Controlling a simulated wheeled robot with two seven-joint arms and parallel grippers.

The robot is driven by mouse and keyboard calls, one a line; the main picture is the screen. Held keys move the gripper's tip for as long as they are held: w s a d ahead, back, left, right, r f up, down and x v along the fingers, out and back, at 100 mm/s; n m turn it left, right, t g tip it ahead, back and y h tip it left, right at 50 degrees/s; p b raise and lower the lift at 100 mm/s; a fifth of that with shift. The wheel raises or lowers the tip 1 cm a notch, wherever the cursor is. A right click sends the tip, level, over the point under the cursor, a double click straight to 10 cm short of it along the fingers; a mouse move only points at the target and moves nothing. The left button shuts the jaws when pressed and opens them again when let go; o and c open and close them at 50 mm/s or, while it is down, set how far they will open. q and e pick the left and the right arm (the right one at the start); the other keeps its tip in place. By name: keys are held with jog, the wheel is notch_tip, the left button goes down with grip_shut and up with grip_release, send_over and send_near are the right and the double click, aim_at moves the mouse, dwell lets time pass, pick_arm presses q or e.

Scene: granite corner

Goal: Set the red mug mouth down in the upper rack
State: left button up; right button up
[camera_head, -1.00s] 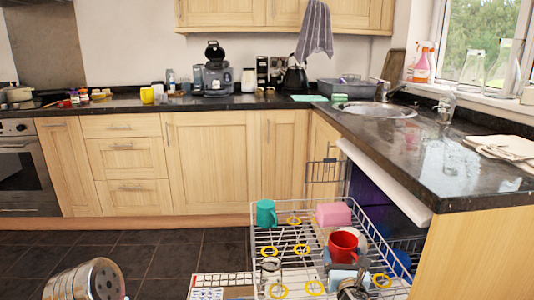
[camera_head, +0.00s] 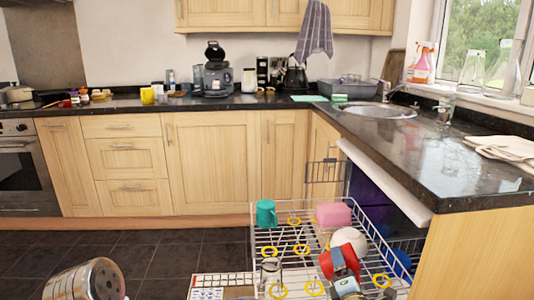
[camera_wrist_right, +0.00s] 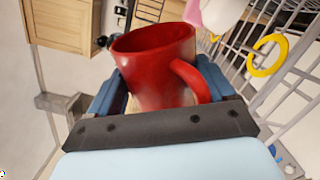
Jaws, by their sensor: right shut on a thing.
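The red mug (camera_head: 326,265) is tilted over the front right part of the upper rack (camera_head: 262,240), a white wire rack pulled out of the dishwasher. My right gripper (camera_head: 343,262) is shut on the mug, with a blue finger across it. In the right wrist view, the mug (camera_wrist_right: 160,66) sits between both blue fingers of the gripper (camera_wrist_right: 165,85). Its mouth is toward the top of that picture and its handle is at the right. I cannot tell whether the mug touches the wires. My left gripper is not in view.
The dark counter (camera_head: 440,165) overhangs at the right.

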jog(key=m, duration=0.3)
jog(key=shift+m, duration=0.3)
jog(key=shift+d+m+b, duration=0.1)
jog(key=shift+m+b, duration=0.45)
jog(key=shift+m, duration=0.65)
jog(key=m+b, duration=0.1)
jog(key=m, duration=0.2)
jog(key=shift+f+m, duration=0.1)
jog(key=shift+m, duration=0.3)
jog(key=shift+m+b, duration=0.3)
jog(key=shift+m, duration=0.7)
